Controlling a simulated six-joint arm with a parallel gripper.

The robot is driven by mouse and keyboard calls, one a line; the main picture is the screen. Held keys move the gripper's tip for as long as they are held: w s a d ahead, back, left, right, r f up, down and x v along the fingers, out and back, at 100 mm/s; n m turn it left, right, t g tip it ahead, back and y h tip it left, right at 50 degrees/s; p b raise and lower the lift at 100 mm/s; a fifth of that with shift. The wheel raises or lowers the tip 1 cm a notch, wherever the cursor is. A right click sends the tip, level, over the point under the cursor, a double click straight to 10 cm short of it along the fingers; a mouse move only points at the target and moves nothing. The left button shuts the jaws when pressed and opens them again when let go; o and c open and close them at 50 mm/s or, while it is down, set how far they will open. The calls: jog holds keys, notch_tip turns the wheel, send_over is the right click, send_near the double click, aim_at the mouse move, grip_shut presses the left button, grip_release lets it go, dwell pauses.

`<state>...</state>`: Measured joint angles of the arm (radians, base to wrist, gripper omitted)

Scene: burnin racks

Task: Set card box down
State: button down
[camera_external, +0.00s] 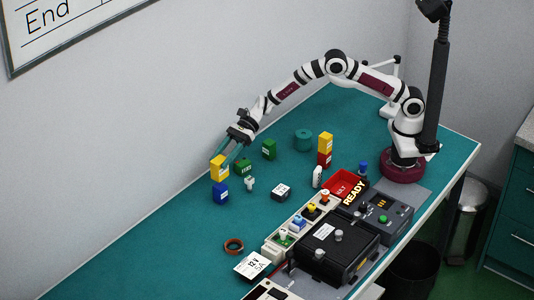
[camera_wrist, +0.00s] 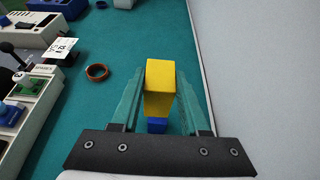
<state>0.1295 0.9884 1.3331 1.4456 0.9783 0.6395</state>
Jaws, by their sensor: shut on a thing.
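A yellow card box (camera_external: 219,169) is between the teal fingers of my gripper (camera_external: 227,154), which is shut on it. It also shows in the wrist view (camera_wrist: 160,75), upright between both fingers (camera_wrist: 160,88). A blue box (camera_external: 220,194) stands on the table directly under the yellow one and peeks out below it in the wrist view (camera_wrist: 157,126). The yellow box is at or just above the top of the blue box; I cannot tell whether they touch.
Green boxes (camera_external: 268,149) and a small white-topped part (camera_external: 249,184) stand to the right. Another yellow box (camera_external: 325,143) sits on a red box (camera_external: 324,160). A brown ring (camera_external: 234,246) lies in front, near black equipment (camera_external: 335,250).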

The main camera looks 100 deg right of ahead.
jog(key=s+a+n+g+y, duration=0.3)
jog(key=s+n+g, duration=0.1)
jog(key=s, duration=0.7)
jog(key=a+f, duration=0.6)
jog(key=a, duration=0.1)
jog(key=w+a+f, duration=0.1)
jog(key=a+f, duration=0.3)
jog(key=shift+w, duration=0.1)
jog(key=shift+f, duration=0.25)
jog(key=shift+c, duration=2.1)
grip_release()
jog(key=shift+f, duration=0.1)
